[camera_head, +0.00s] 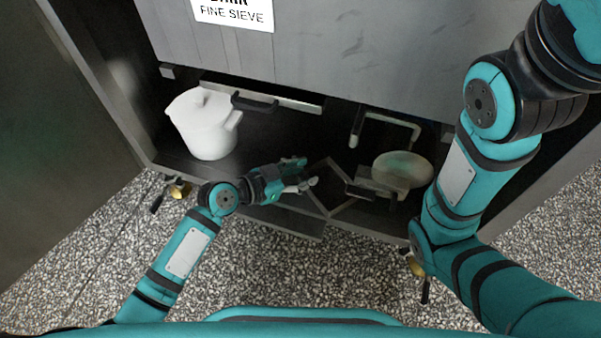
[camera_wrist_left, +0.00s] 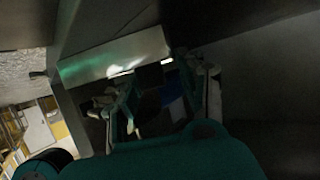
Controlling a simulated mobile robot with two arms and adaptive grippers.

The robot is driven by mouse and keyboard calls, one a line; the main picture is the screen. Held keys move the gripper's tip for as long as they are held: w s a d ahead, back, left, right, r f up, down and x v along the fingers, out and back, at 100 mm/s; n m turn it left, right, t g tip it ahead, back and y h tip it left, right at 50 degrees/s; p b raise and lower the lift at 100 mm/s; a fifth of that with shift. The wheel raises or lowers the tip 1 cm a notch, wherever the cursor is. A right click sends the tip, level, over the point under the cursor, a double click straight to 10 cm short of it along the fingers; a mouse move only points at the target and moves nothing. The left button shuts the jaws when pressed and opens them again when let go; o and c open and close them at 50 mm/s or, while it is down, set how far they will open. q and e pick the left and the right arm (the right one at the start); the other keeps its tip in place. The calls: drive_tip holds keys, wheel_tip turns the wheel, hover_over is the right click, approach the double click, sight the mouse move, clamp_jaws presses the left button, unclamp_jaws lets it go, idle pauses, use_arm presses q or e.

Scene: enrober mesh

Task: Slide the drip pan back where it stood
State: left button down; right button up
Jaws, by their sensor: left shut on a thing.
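My left gripper (camera_head: 308,173) reaches into the low, dark bay under the machine. It is shut on what appears to be the drip pan's handle. In the left wrist view a dark block (camera_wrist_left: 150,76) lies between the fingers of the left gripper (camera_wrist_left: 165,95), against a shiny grey metal wall (camera_wrist_left: 115,60) that looks like part of the pan. In the head view the pan is hard to tell apart from the dark shelf and thin metal edges around the fingers. My right arm crosses the right side; its gripper is outside the picture.
A white lidded pot (camera_head: 205,125) stands in the bay, left of my left gripper. A round greenish-grey piece (camera_head: 403,169) and a bent pipe (camera_head: 385,122) are on the right. A black handle (camera_head: 254,102) sits above. Brass valves (camera_head: 178,190) flank the front. The speckled floor is clear.

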use_arm(q)
drive_tip(key=c, duration=0.7)
unclamp_jaws()
drive_tip(key=v, duration=1.2)
drive_tip(key=shift+f, duration=0.1)
drive_tip(key=shift+s, duration=0.1)
